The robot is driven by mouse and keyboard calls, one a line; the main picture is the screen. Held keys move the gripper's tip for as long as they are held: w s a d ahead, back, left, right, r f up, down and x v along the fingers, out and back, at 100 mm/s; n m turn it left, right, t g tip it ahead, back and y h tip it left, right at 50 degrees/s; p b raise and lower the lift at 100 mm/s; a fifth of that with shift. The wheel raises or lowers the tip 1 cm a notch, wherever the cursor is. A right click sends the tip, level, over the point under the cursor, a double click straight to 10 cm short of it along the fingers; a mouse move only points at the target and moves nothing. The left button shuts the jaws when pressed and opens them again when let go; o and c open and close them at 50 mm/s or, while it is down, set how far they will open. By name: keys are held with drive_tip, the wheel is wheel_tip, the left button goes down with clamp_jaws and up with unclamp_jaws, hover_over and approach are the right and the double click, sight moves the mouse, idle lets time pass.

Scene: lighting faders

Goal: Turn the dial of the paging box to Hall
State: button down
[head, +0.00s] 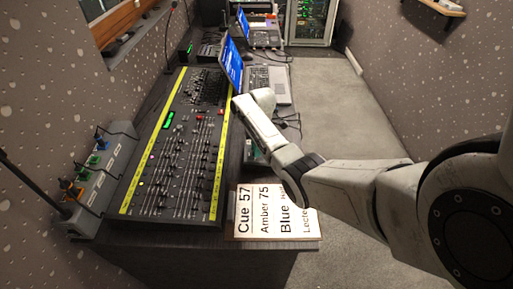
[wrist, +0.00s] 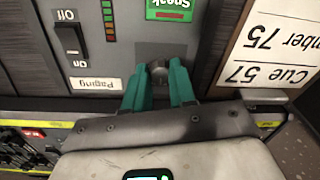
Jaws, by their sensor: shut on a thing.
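The paging box (wrist: 120,55) is a grey panel, upside down in the wrist view, with a "Paging" label (wrist: 97,84). Its dial (wrist: 157,68) is a small dark grey knob, partly hidden between my fingers. My gripper (wrist: 160,80) has teal fingers and is shut on the dial, one finger on each side. No pointer or "Hall" marking can be made out. In the head view my gripper (head: 253,152) is mostly behind my arm, right of the mixing desk, and the dial is hidden.
The box has an on/off rocker switch (wrist: 72,38), a bar of coloured lights (wrist: 108,20) and a green "Speak" label (wrist: 172,8). A cue card (head: 262,222) lies at the desk's front. The fader desk (head: 180,150) is left of my arm; a laptop (head: 268,82) stands beyond.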

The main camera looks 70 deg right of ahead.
drive_tip(key=n, duration=0.4)
drive_tip(key=shift+r+n, duration=0.1)
drive_tip(key=shift+n, duration=0.2)
drive_tip(key=n+p, duration=0.1)
drive_tip(key=n, duration=0.3)
drive_tip(key=shift+n+h, duration=0.3)
drive_tip(key=n, duration=0.4)
drive_tip(key=shift+a+n+t+p, duration=0.1)
drive_tip(key=shift+n+t+p, duration=0.25)
drive_tip(key=shift+n, duration=2.05)
drive_tip(key=c, duration=0.9)
unclamp_jaws()
drive_tip(key=shift+c, duration=0.2)
wheel_tip(320, 180, up, 11)
drive_tip(key=shift+s+f, duration=0.2)
drive_tip(key=shift+s, duration=0.25)
